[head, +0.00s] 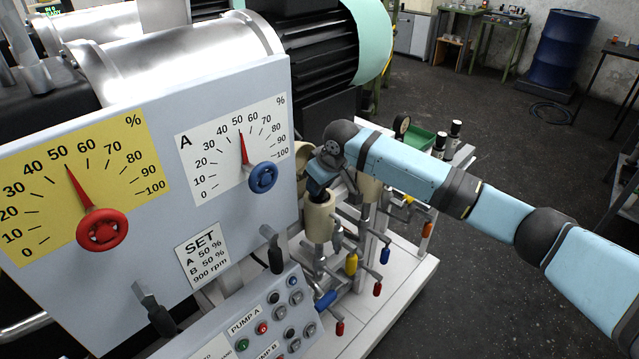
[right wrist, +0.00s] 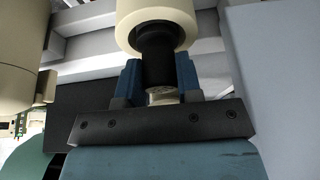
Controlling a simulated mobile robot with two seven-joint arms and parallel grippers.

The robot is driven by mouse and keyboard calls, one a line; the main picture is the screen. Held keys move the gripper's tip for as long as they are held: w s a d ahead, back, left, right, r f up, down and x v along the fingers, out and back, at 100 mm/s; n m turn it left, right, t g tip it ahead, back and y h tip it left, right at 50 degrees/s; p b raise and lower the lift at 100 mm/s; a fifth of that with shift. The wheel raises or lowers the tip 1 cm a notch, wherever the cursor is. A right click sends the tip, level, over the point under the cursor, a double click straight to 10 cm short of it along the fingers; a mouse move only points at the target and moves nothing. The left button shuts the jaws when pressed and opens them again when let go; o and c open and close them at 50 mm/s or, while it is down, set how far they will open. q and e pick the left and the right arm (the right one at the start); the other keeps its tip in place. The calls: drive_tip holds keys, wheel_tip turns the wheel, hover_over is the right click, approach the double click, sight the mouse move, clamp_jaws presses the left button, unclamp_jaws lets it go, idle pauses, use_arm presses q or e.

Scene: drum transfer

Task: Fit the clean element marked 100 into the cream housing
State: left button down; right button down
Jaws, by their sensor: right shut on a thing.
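My right gripper (head: 319,188) reaches in from the right and points down at a cream housing (head: 319,222) on the pump stand. In the right wrist view its two blue fingers (right wrist: 158,78) are shut on a dark cylindrical element (right wrist: 156,50) with a pale end. The element's far end meets the round opening of the cream housing (right wrist: 130,12) and seems partly inside it. How deep it sits is hidden. No mark on the element is readable. My left gripper is not in view.
Another cream housing (head: 370,187) stands close behind, to the right. The panel (head: 225,215) stands close on the left. A green tray (head: 415,137) and two dark, pale-banded cylinders (head: 439,146) are behind my arm.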

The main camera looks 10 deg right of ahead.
drive_tip(key=shift+f, duration=0.15)
drive_tip(key=c, duration=0.8)
unclamp_jaws()
drive_tip(key=shift+f, duration=0.1)
drive_tip(key=v, duration=1.2)
drive_tip(key=s+a+f+t+y, duration=0.15)
drive_tip(key=s+f, duration=0.25)
drive_tip(key=f, duration=0.4)
drive_tip(key=s+a+f+m+t+y, duration=0.1)
drive_tip(key=s+a+f, duration=0.25)
drive_tip(key=f, duration=0.35)
drive_tip(key=s+a+f+t+y, duration=0.1)
drive_tip(key=s+a+f+y, duration=0.1)
drive_tip(key=s+f, duration=0.45)
drive_tip(key=s+d+f+m+t+h, duration=0.1)
drive_tip(key=s+d+f, duration=0.2)
drive_tip(key=s, duration=0.4)
drive_tip(key=s+d+f+t+h, duration=0.1)
drive_tip(key=s+d+f, duration=0.2)
drive_tip(key=s+f, duration=0.2)
drive_tip(key=s+d+f+m+t+h, duration=0.1)
drive_tip(key=s+f, duration=0.4)
drive_tip(key=s, duration=0.5)
drive_tip(key=shift+d+m+t+h+b, duration=0.3)
drive_tip(key=shift+d+t+b, duration=0.15)
drive_tip(key=shift+d, duration=0.65)
